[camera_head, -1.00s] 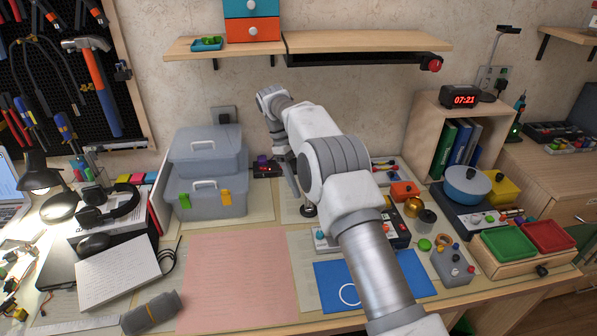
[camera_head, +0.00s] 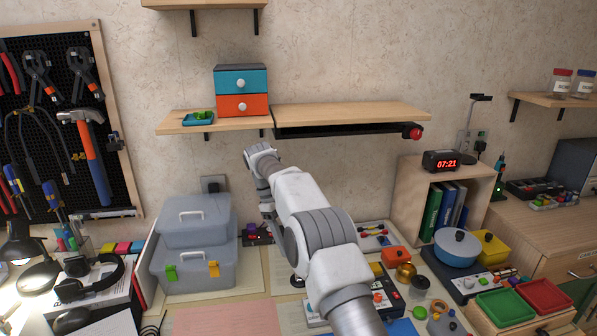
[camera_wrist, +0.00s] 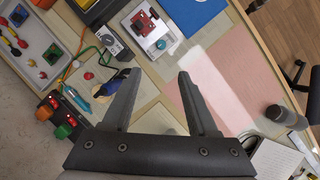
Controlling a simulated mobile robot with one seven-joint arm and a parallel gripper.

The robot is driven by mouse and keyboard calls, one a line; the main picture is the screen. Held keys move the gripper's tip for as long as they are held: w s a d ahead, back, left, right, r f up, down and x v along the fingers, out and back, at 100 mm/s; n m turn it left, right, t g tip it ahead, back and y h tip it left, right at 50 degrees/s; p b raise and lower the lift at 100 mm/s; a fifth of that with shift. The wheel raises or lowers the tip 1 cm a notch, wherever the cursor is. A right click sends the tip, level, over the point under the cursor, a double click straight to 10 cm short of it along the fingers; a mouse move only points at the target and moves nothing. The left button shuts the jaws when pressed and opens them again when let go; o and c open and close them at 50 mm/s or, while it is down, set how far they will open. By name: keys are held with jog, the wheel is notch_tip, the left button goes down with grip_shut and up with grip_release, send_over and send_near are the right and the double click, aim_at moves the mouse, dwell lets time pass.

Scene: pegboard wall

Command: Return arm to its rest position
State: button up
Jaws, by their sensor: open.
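My arm (camera_head: 300,200) reaches forward over the middle of the desk in the head view, below the wall shelf. Its far end bends down in front of the wall, to the right of the grey toolboxes. My gripper (camera_wrist: 158,75) shows best in the wrist view. Its two dark fingers are apart with nothing held between them. They point over the desk, above a pale mat and near a dark-handled tool (camera_wrist: 116,80). In the head view the fingertips are hard to make out behind the arm.
Stacked grey toolboxes (camera_head: 193,265) stand left of my arm. A wall shelf (camera_head: 350,115) with a two-drawer box (camera_head: 241,90) is above. A wooden cubby (camera_head: 405,200) with binders, a blue pot (camera_head: 457,248) and trays stand right. A pink mat (camera_wrist: 222,85) lies mostly clear.

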jog(key=s+d+r+m+t+y, duration=0.1)
jog(key=s+d+r+m, duration=0.1)
jog(key=s+d+r, duration=0.35)
jog(key=s+d+r+m+t+y+p, duration=0.1)
jog(key=s+d+r, duration=0.15)
jog(key=r, duration=0.65)
jog(key=s+d+r+m+t, duration=0.1)
jog(key=s+d+r+m, duration=0.15)
jog(key=s+r, duration=0.35)
jog(key=s+d+f+m+t, duration=0.1)
jog(key=s+d+m+t, duration=0.1)
jog(key=s, duration=0.9)
jog(key=s+d+f+m+t+y+p, duration=0.1)
jog(key=s+d, duration=0.4)
jog(key=s, duration=0.6)
jog(key=f+m+t, duration=0.1)
jog(key=m, duration=0.1)
jog(key=shift+s+m+t+y, duration=0.2)
jog(key=shift+m+t+y, duration=0.1)
jog(key=shift+m+t, duration=0.1)
